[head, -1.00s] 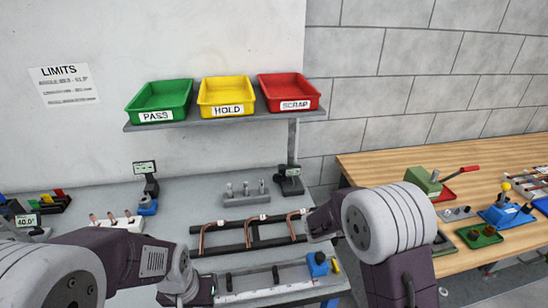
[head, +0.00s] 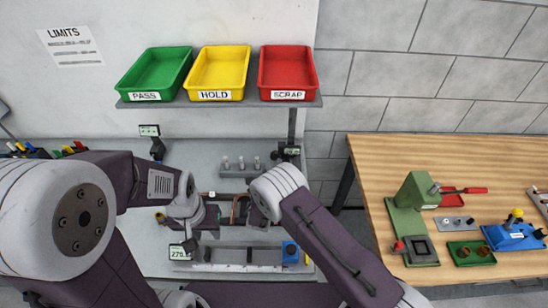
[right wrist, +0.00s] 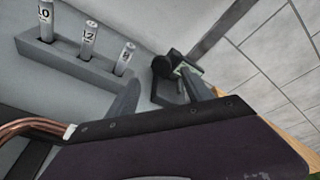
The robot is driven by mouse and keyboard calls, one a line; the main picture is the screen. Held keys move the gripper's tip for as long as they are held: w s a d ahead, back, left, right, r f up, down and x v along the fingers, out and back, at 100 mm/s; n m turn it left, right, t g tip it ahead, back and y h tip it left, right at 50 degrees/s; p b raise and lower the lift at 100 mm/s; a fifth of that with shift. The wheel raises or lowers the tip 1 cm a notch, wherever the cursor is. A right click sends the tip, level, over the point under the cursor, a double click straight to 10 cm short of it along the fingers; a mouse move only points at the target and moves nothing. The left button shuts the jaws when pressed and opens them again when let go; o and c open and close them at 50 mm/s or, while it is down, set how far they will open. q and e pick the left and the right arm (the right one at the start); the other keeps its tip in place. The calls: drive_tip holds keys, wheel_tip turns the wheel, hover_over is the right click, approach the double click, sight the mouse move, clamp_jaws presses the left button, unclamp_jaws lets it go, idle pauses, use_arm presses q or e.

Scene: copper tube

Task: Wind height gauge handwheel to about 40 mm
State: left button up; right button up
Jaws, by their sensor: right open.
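A small dark device (head: 288,151) stands at the back right of the grey bench, by the shelf post; I take it for the height gauge, but its scale cannot be read. In the right wrist view a dark device with a round black knob (right wrist: 163,66) stands beyond my right gripper (right wrist: 158,100), whose two grey fingers are apart and empty. The knob lies between and beyond the fingertips, apart from them.
Green, yellow and red trays (head: 215,75) stand on the shelf above. A block with several numbered pins (right wrist: 75,55) is left of the gauge. A small display (head: 148,130) stands at the back left. A rail with a blue block (head: 290,252) lies in front. A wooden table (head: 400,170) is right.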

sight(275, 158)
drive_tip(key=x, duration=0.4)
drive_tip(key=p+x, duration=0.1)
drive_tip(key=x, duration=0.1)
drive_tip(key=shift+d, duration=0.35)
drive_tip(key=shift+w+a+f, duration=0.1)
drive_tip(key=shift+w+a, duration=0.1)
drive_tip(key=shift+w, duration=0.4)
drive_tip(key=shift+w+d+f, duration=0.1)
drive_tip(key=shift+d, duration=0.05)
clamp_jaws()
drive_tip(key=shift+m, duration=0.3)
